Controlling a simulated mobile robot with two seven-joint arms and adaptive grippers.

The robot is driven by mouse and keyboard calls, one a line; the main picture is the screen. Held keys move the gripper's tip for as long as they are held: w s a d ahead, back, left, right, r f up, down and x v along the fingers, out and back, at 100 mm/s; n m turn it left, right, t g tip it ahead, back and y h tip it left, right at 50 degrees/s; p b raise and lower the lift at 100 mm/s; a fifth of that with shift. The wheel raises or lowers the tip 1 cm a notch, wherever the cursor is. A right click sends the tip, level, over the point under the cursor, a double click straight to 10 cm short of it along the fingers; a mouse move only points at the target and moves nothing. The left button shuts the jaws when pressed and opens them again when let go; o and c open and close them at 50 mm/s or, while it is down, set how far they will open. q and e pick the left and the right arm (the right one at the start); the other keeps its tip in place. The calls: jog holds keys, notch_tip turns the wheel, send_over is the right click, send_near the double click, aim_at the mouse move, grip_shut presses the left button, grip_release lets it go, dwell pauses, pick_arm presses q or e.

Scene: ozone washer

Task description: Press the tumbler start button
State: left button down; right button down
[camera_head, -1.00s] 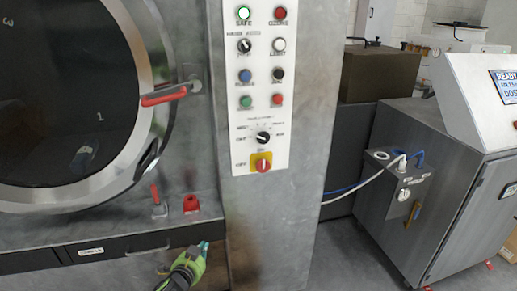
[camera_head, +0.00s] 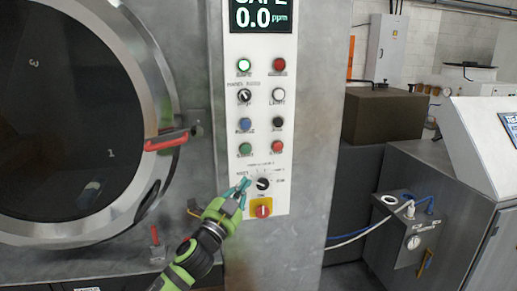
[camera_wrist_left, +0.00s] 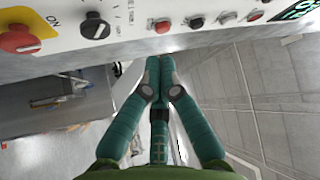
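The white control panel (camera_head: 287,165) carries two columns of buttons. A green button (camera_head: 245,149), whose label seems to read START, is low in the left column. A red button (camera_head: 276,147) is beside it and also shows in the left wrist view (camera_wrist_left: 162,27). My left gripper (camera_head: 242,185) is below the green button, by the panel's lower left edge, apart from the button. In the left wrist view its teal fingertips (camera_wrist_left: 159,60) are together and empty, below the panel's edge. The green button is not seen there. My right gripper is not in view.
A black selector knob (camera_head: 263,184) and a red-on-yellow main switch (camera_head: 262,208) are close to the gripper. The round door (camera_head: 160,90) with its red handle (camera_head: 166,141) stands left. A grey cabinet (camera_head: 450,215) with hoses is at the right.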

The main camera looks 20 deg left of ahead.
aim_at(246, 149)
pick_arm(q)
notch_tip(246, 149, up, 6)
jog(key=d+m+t+h, duration=0.1)
jog(key=d, duration=0.1)
jog(key=shift+s+d+f, duration=0.2)
jog(key=shift+d+f, duration=0.05)
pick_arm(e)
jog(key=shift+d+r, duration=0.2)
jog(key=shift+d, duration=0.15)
pick_arm(q)
jog(key=shift+a, duration=0.1)
